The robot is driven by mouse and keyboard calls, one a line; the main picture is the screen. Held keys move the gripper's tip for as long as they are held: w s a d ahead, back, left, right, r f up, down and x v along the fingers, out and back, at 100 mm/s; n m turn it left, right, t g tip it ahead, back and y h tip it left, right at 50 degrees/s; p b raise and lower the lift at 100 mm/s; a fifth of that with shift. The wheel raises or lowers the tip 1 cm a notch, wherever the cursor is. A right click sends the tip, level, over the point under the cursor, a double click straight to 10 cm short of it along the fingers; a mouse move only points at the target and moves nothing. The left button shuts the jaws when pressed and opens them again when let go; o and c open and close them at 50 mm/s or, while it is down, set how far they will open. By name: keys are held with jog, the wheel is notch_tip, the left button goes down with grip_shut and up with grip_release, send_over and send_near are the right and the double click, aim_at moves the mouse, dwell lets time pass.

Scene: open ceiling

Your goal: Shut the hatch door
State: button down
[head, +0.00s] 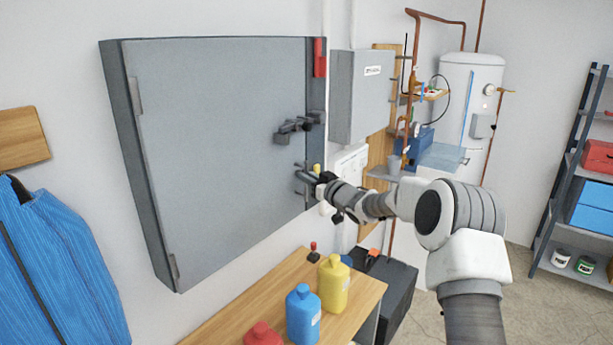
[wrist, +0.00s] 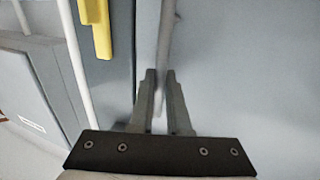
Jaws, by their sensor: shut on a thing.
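The hatch door (head: 215,150) is a large grey panel on the wall in the head view, with hinges along its left side. It lies close to flush with its frame; I cannot tell if a small gap is left. A dark latch (head: 298,126) sticks out near its right edge. My gripper (head: 304,181) is at that right edge, below the latch. In the wrist view, my gripper (wrist: 161,75) has its two fingers close together around a thin upright strip at the door (wrist: 245,75). I cannot tell if this strip is the door's edge or a handle.
A red part (head: 319,57) sits on the frame's upper right. Below stands a wooden bench (head: 245,300) with a blue bottle (head: 303,315) and a yellow bottle (head: 333,283). A grey box (head: 360,95) hangs to the right. A blue jacket (head: 60,260) hangs at left.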

jog(key=shift+w+a+r, duration=0.1)
jog(key=shift+a+r, duration=0.15)
jog(key=c, duration=0.9)
grip_release()
jog(key=shift+w+f, duration=0.1)
jog(key=shift+f, duration=0.05)
jog(key=shift+a+f, duration=0.1)
jog(key=shift+a, duration=0.05)
jog(key=b+v, duration=0.2)
jog(key=v, duration=1.6)
jog(key=shift+w+d, duration=0.2)
